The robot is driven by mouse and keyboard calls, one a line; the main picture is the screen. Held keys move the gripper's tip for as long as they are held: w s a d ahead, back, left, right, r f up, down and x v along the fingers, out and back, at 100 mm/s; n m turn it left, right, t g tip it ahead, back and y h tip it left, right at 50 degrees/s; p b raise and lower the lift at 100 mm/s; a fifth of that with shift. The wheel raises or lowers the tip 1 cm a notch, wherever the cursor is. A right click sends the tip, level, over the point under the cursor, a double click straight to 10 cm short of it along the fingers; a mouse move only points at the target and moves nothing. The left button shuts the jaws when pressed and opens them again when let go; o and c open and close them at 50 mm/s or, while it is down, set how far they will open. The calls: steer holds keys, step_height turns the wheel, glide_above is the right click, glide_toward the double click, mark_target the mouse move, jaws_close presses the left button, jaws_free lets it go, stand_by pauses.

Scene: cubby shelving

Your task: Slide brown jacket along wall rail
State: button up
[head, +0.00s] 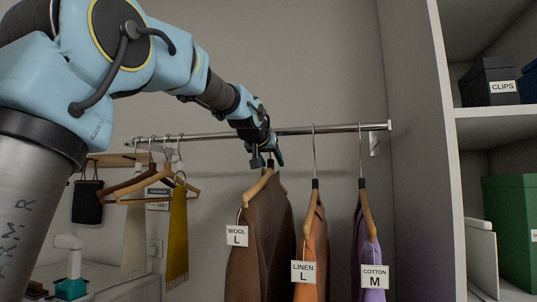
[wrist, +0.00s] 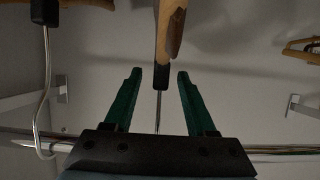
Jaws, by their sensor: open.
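The brown jacket (head: 262,240) hangs on a wooden hanger from the wall rail (head: 340,128), with a tag reading WOOL L. My gripper (head: 266,160) is at the top of this hanger, just below the rail. In the wrist view my gripper (wrist: 158,80) is open, with one green finger on each side of a hanger's dark neck sleeve and metal hook. The wooden hanger (wrist: 170,35) shows above the fingertips there. The fingers do not appear to touch the sleeve. The jacket's hook is hidden behind my gripper in the head view.
An orange garment (head: 311,250) and a purple garment (head: 369,250) hang to the right of the jacket. Empty hangers and a mustard scarf (head: 177,235) hang at the rail's left. Between them and the jacket the rail is clear. A shelf unit (head: 448,150) stands at the right.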

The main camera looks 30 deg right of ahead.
steer(key=shift+w, duration=0.1)
jaws_close()
stand_by(0.4)
stand_by(1.0)
